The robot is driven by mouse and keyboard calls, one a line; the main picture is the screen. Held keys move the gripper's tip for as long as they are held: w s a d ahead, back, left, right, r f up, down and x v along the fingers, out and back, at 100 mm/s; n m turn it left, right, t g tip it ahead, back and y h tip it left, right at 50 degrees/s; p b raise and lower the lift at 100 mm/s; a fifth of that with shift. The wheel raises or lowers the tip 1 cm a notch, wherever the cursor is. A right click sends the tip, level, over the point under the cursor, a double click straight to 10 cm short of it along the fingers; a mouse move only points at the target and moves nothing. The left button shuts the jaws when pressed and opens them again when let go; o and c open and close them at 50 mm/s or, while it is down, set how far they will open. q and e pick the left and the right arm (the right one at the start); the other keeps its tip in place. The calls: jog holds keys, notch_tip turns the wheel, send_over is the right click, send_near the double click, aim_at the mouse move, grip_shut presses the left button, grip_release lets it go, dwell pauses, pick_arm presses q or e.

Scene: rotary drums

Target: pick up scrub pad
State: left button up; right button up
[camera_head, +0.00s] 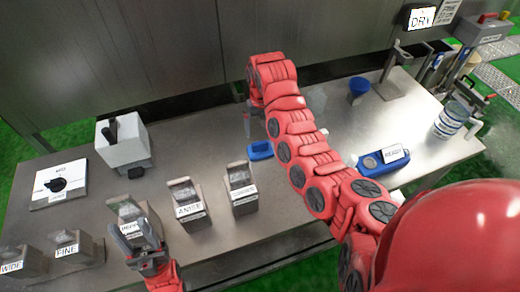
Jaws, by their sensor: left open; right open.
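A small flat blue item (261,151), which looks like the scrub pad, lies on the metal table near the middle. Its right end is close to my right arm in the picture. My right gripper (248,122) hangs from the bent red arm just above and behind the blue item. It is open, and its fingers show small and partly blurred against the table. I see nothing between them. My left gripper (149,258) is open at the lower left, in front of a labelled grey holder (127,221), well away from the blue item.
Several labelled grey holders, including ones marked WIDE (22,261) and FINE (76,247), line the front edge. A white box (123,142) and a white panel with a black knob (60,185) stand left. A blue cup (358,88), blue tray (382,161) and labelled jar (451,120) stand right.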

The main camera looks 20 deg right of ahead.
aim_at(260, 143)
jog(key=shift+a+f, duration=0.1)
jog(key=shift+f, duration=0.7)
jog(key=shift+s+f+b, duration=0.1)
jog(key=shift+f+b, duration=0.2)
jog(key=shift+f, duration=0.2)
notch_tip(260, 143, down, 4)
jog(key=p, duration=0.3)
jog(key=shift+a+r, duration=0.15)
jog(key=shift+f, duration=0.75)
jog(key=c, duration=1.3)
